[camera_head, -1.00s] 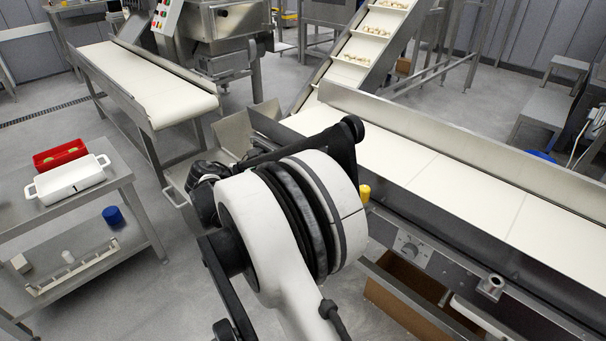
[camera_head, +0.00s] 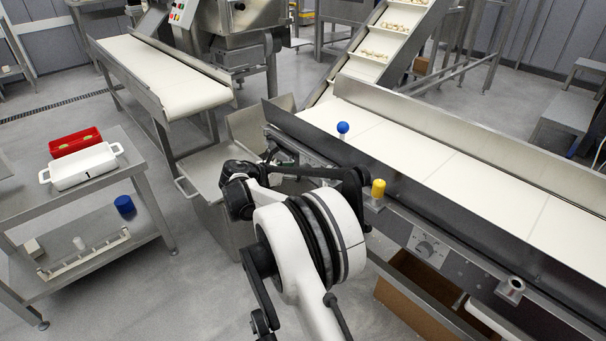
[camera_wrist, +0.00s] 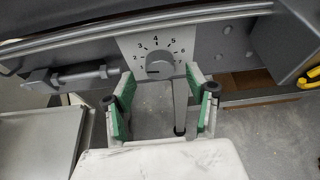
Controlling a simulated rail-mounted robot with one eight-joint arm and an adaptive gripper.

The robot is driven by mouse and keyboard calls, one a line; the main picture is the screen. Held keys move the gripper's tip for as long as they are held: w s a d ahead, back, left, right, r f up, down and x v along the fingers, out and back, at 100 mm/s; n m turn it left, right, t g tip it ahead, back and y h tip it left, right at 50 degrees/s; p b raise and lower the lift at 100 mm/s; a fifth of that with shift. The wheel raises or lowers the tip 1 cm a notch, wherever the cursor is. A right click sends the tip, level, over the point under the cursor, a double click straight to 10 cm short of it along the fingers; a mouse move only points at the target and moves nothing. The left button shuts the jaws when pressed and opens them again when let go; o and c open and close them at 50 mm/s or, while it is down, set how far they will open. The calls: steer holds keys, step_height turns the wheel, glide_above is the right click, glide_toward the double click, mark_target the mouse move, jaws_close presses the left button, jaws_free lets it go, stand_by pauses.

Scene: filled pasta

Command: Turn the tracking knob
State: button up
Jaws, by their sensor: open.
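The tracking knob (camera_wrist: 159,65) is a grey round knob on a pale dial plate (camera_wrist: 128,47) marked with numbers, in the upper middle of the wrist view. My gripper (camera_wrist: 160,80) is open, with green-padded fingers pointing toward the plate. In the picture the fingertips lie to the left and right of the knob's lower part. I see no clear contact and nothing is between the fingers.
A steel bin (camera_head: 205,165) is below the conveyor's left end. A bolt tensioner (camera_wrist: 75,75) lies left of the plate.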

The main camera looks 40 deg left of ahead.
mark_target(303, 170)
steer(key=shift+b+x, duration=0.4)
steer(key=shift+x, duration=1.4)
steer(key=shift+c, duration=0.4)
steer(key=c, duration=1.1)
steer(key=shift+o, duration=0.2)
